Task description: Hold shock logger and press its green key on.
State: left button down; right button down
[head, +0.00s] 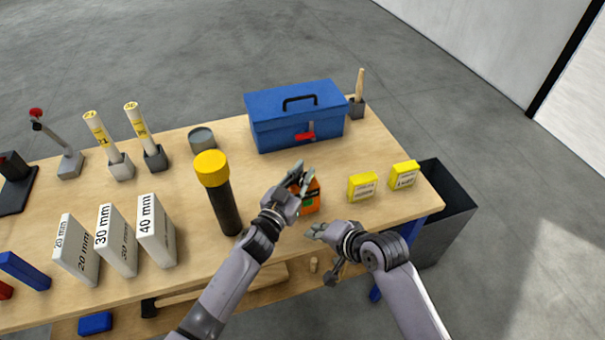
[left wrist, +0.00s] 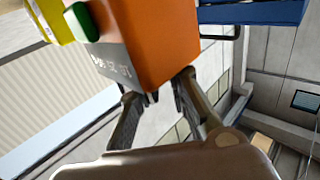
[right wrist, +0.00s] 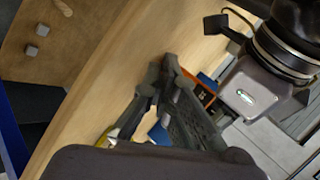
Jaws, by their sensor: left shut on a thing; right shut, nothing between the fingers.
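The shock logger (head: 311,198) is an orange box, partly hidden behind my left gripper (head: 301,175) in the head view. My left gripper is shut on it. In the left wrist view the logger (left wrist: 165,45) fills the upper middle, between the fingers (left wrist: 165,90).
The wooden table (head: 290,240) carries two yellow boxes (head: 362,186) (head: 404,175) right of the logger and a blue toolbox (head: 296,115) behind it. A black cylinder with a yellow top (head: 212,168) and white gauge blocks (head: 157,230) stand left. A dark bin (head: 450,215) stands beyond the right edge.

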pick_arm(q)
jog(key=shift+f, duration=0.1)
pick_arm(e)
jog(key=shift+s+d, duration=0.25)
jog(key=shift+s, duration=0.4)
pick_arm(q)
jog(key=c, duration=1.5)
grip_release()
jog(key=shift+o, duration=0.2)
jog(key=v, duration=1.2)
jog(key=shift+d, duration=0.1)
pick_arm(e)
jog(key=shift+f, duration=0.1)
